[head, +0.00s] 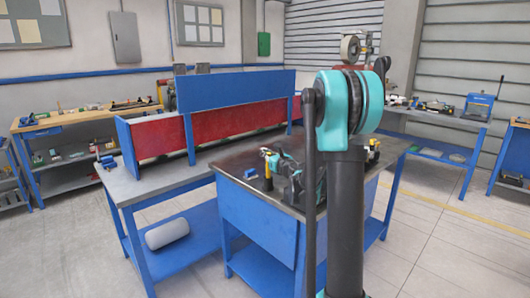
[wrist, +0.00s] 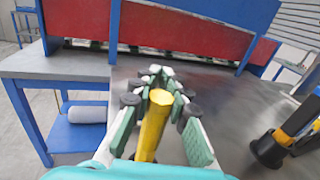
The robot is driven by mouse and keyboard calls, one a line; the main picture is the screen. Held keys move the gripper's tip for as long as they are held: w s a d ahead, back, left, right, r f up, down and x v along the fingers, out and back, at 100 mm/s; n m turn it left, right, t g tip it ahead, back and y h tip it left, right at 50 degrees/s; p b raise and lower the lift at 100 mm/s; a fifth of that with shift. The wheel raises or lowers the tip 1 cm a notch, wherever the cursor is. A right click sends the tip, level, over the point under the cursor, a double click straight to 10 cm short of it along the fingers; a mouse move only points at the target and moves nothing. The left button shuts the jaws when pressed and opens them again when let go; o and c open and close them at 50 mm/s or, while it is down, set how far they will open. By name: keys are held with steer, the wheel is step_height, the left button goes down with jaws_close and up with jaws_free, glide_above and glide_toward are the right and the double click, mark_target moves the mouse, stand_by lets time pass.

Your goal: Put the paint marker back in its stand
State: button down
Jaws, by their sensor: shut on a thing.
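The yellow paint marker (wrist: 153,125) is between the fingers of my gripper (wrist: 158,100), which is shut on it. In the head view my gripper (head: 272,155) is above the dark bench top, with the yellow marker (head: 268,168) standing roughly upright in it. A black cup-like holder (wrist: 268,152), which looks like the stand, is on the bench at the right of the wrist view, apart from my gripper. A yellow and dark piece rises from it. In the head view a small black and yellow thing (head: 374,149), perhaps the same stand, is partly hidden behind my arm.
The dark bench top (head: 240,160) is mostly clear around my gripper. A blue and red panel (head: 235,90) stands behind it. A grey table (head: 160,180) adjoins at left, with a white roll (head: 167,234) on its lower shelf. Other benches line the walls.

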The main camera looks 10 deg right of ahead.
steer(key=shift+f, duration=1)
steer(key=c, duration=1.4)
jaws_free()
steer(key=shift+o, duration=0.2)
